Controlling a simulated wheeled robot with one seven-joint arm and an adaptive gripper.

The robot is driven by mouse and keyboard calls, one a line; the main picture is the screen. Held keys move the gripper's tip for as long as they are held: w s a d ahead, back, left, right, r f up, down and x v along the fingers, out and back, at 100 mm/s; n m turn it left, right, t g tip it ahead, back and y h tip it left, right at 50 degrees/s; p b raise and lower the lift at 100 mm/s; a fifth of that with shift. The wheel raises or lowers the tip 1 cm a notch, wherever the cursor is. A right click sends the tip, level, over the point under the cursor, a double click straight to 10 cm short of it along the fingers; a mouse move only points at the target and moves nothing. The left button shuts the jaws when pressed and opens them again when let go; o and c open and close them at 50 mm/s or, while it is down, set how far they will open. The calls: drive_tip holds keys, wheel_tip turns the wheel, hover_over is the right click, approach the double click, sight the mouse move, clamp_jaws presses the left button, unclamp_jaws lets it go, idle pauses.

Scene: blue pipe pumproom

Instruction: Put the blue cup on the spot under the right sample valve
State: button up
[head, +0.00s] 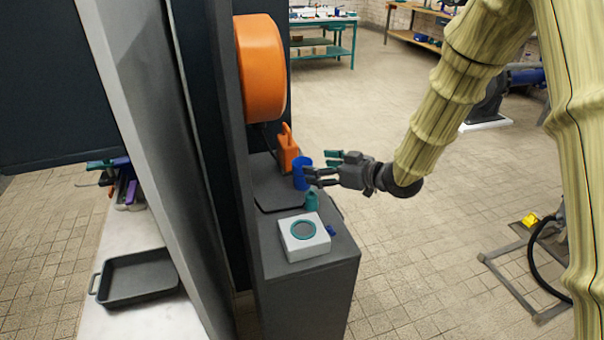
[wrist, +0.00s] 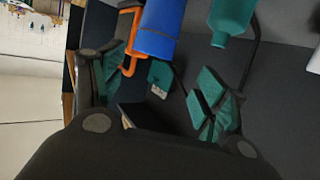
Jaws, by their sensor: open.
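In the wrist view the cup (wrist: 158,32) is at the top, ahead of the open gripper (wrist: 160,82). I cannot tell whether the near finger touches the cup. No sample valve or marked spot can be made out in either view.
A white box with a round teal-rimmed top (head: 291,248) sits nearer. The orange object (head: 287,148) is behind the cup. A dark post (head: 231,200) borders the cabinet's left.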

sight(302, 165)
drive_tip(key=w, duration=0.1)
drive_tip(key=w+a+f, duration=0.1)
drive_tip(key=w+f, duration=0.1)
drive_tip(key=shift+w+a+f, duration=0.2)
drive_tip(key=shift+w+a, duration=0.2)
drive_tip(key=shift+a+p, duration=0.25)
drive_tip(key=shift+p, duration=0.2)
drive_tip(key=shift+p+x, duration=0.55)
drive_tip(key=shift+x, duration=1.35)
drive_tip(key=shift+s+r, duration=0.1)
drive_tip(key=shift+s, duration=0.15)
drive_tip(key=shift+c, duration=0.6)
drive_tip(key=shift+w, duration=0.1)
drive_tip(key=c, duration=1)
drive_tip(key=shift+o, duration=0.2)
